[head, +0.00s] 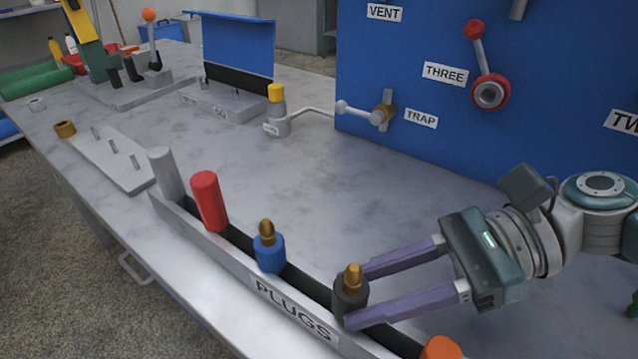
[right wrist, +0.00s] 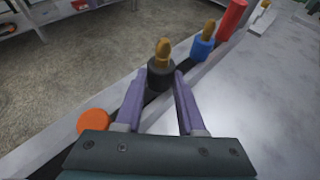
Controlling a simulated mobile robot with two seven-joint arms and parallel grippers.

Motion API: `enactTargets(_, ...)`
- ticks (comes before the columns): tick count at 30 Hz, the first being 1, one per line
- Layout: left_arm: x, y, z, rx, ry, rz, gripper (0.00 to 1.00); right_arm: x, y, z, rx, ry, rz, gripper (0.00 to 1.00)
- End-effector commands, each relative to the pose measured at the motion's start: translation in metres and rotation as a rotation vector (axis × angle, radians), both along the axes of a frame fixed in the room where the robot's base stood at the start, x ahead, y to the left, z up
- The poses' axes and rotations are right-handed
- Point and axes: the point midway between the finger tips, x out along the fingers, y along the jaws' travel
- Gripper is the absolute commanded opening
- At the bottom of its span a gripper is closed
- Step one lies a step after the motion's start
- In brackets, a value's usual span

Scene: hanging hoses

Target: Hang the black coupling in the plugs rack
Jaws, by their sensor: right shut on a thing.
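The black coupling (head: 350,298) has a brass tip and stands upright in line with the plugs rack (head: 240,268), between a blue coupling (head: 269,254) and an orange piece (head: 441,348). My right gripper (head: 356,297) is shut on it, with one purple finger on each side. In the right wrist view, the black coupling (right wrist: 161,74) sits between the fingertips over the rack's dark strip. Its lower end is hidden, so I cannot tell whether it is fully seated. My left gripper is not in view.
A red plug (head: 208,200) and a grey plug (head: 165,173) stand farther along the rack. A blue panel (head: 430,110) with valves and levers rises behind my right arm. The grey tabletop (head: 230,150) is clear between rack and panel.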

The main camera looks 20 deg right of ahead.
Motion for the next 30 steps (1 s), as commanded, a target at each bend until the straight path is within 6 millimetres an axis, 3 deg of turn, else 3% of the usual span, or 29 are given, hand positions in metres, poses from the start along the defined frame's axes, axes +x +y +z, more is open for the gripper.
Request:
enactTargets(8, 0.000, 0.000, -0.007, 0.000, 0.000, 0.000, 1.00, 0.000, 0.000, -0.008, 0.001, -0.001, -0.001, 0.00)
enactTargets(9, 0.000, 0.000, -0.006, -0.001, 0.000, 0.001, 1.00, 0.000, 0.000, -0.007, 0.001, -0.001, -0.001, 0.41)
enactTargets(18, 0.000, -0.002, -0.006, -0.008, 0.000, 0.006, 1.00, 0.000, 0.000, -0.007, 0.000, 0.000, 0.000, 0.73)
enactTargets(26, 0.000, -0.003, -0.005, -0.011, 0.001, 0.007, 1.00, 0.000, -0.001, -0.007, -0.001, 0.001, 0.000, 0.73)
enactTargets(30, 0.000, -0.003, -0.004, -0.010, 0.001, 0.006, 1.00, -0.003, -0.015, -0.001, -0.003, 0.001, -0.001, 0.73)
